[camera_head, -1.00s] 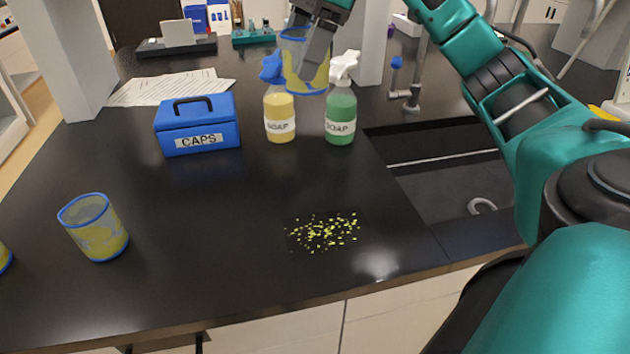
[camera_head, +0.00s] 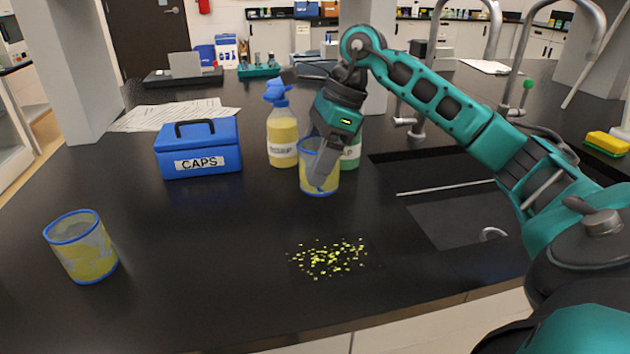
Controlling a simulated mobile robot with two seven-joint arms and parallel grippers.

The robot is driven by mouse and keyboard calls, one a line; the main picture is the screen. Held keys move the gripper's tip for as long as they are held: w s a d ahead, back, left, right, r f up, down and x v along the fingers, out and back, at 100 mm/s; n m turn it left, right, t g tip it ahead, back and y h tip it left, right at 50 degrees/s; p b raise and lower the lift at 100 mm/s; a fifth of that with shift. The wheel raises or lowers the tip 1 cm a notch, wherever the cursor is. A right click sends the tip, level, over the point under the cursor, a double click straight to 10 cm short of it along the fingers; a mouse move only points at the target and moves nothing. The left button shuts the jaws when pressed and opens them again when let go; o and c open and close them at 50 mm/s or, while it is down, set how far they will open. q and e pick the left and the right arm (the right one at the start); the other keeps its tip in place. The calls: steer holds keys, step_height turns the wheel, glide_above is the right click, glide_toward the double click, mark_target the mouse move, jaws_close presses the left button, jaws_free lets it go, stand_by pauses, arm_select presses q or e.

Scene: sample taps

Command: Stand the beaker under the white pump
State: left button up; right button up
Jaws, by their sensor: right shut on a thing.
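My right gripper (camera_head: 323,168) is shut on a clear beaker (camera_head: 307,181) with blue edges and yellow contents. The beaker is upright in front of the soap bottles, at or just above the counter; I cannot tell if it touches. Behind it stands the green soap bottle (camera_head: 352,155). My gripper and the beaker hide most of this bottle, including its white pump. The yellow soap bottle (camera_head: 283,140) with a blue pump stands just left of the beaker. My left gripper is not in view.
A second similar beaker (camera_head: 81,248) stands at the front left. A blue CAPS box (camera_head: 198,148) is left of the bottles. Yellow-green flecks (camera_head: 328,257) lie on the counter (camera_head: 210,240) in front. A sink (camera_head: 455,215) is at right.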

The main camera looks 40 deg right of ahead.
step_height(320, 180, down, 4)
steer(key=shift+r+b, duration=0.2)
steer(key=shift+b, duration=0.15)
steer(key=shift+f, duration=0.1)
steer(key=shift+f, duration=0.15)
steer(key=o, duration=1)
